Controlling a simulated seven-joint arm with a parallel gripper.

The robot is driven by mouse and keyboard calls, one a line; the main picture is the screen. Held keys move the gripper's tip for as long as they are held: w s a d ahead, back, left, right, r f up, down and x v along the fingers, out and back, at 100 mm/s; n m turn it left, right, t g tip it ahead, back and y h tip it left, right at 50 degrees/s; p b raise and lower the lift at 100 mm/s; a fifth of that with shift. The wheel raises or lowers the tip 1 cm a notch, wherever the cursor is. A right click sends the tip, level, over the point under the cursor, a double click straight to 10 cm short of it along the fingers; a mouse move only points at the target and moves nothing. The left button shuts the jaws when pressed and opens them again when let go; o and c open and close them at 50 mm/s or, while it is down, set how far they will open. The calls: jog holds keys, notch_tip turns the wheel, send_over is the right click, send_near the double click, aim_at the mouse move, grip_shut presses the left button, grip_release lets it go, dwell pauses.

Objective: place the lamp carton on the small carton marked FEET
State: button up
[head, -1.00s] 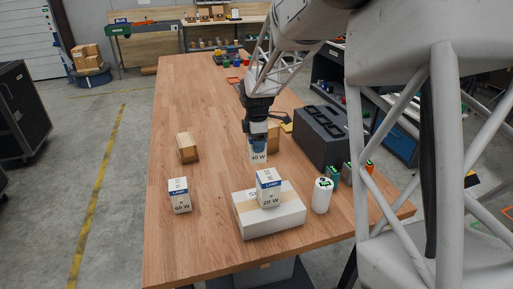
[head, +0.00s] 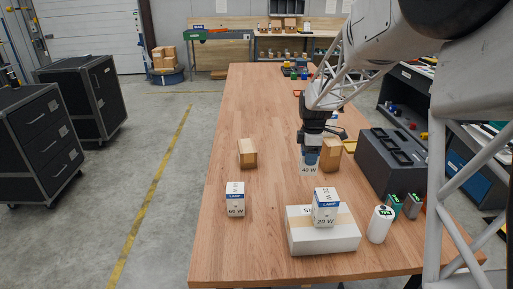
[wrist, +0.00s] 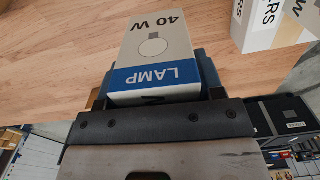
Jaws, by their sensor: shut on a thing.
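My gripper (head: 309,152) is shut on the lamp carton marked 40 W (head: 308,168), a white box with a blue LAMP band. It also shows between the fingers in the wrist view (wrist: 157,45). I cannot tell whether it touches the table. A small brown carton (head: 248,154) stands to its left and another (head: 332,154) stands just right of and behind it. No FEET marking is readable on either in the head view. In the wrist view, a carton with lettering ending in ARS (wrist: 262,22) stands at the upper right.
Another lamp carton, 60 W (head: 235,200), stands at front left. A 20 W one (head: 325,207) stands on a flat white box (head: 300,238). A white cylinder (head: 380,224) and a dark grey case (head: 400,178) are on the right. The left middle of the wooden table (head: 265,110) is clear.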

jog(key=w+a+r, duration=0.1)
jog(key=w+a, duration=0.2)
jog(key=a, duration=0.6)
jog(key=w+a+r, duration=0.1)
jog(key=w+a, duration=0.2)
jog(key=a, duration=0.6)
jog(key=shift+w+a+r+n, duration=0.15)
jog(key=shift+w+r+n, duration=0.2)
jog(key=shift+n, duration=0.05)
jog(key=shift+w, duration=0.1)
send_over(247, 145)
jog(key=shift+a+f, duration=0.1)
jog(key=shift+f, duration=0.65)
jog(key=shift+f, duration=1.75)
jog(key=shift+f, duration=0.15)
jog(key=o, duration=0.9)
